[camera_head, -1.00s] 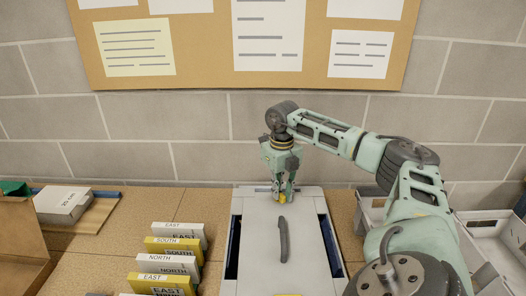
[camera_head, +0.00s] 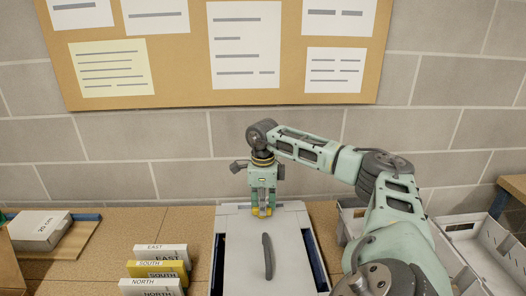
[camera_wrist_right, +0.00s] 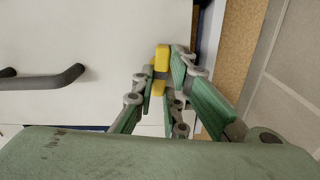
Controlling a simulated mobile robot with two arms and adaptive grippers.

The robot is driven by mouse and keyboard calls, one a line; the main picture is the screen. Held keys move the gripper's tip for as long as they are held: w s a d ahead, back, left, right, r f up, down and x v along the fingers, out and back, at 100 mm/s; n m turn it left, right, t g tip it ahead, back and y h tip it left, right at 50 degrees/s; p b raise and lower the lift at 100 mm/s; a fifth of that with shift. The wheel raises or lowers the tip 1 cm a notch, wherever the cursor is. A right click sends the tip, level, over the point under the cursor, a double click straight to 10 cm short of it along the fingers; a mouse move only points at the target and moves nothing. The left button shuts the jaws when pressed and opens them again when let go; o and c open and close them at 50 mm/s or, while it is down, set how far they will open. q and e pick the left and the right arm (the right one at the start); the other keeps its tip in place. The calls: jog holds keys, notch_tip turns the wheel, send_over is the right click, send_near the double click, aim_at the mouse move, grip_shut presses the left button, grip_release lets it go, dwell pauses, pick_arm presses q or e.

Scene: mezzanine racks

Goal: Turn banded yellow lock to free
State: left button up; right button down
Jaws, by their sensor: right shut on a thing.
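The banded yellow lock (camera_wrist_right: 162,58) is a small yellow bar with a dark band, at the far end of the pale grey lid (camera_head: 240,262). In the wrist view it stands up and down the picture between my finger pads. My right gripper (camera_head: 262,212) points down and is shut on the lock; its fingers hide part of it. A dark curved handle (camera_head: 268,257) lies along the middle of the lid and also shows in the wrist view (camera_wrist_right: 45,78). My left gripper is out of view.
Several white and yellow labelled boxes (camera_head: 158,268) stand left of the lid. A white box (camera_head: 40,230) lies on a board further left. Grey bins (camera_head: 475,240) are at the right. A block wall with a pinboard (camera_head: 180,90) rises close behind.

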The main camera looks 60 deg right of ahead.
jog(key=shift+n, duration=0.7)
jog(key=shift+w, duration=0.1)
jog(key=c, duration=1.8)
grip_release()
jog(key=shift+o, duration=0.2)
jog(key=shift+r, duration=0.1)
notch_tip(320, 180, up, 12)
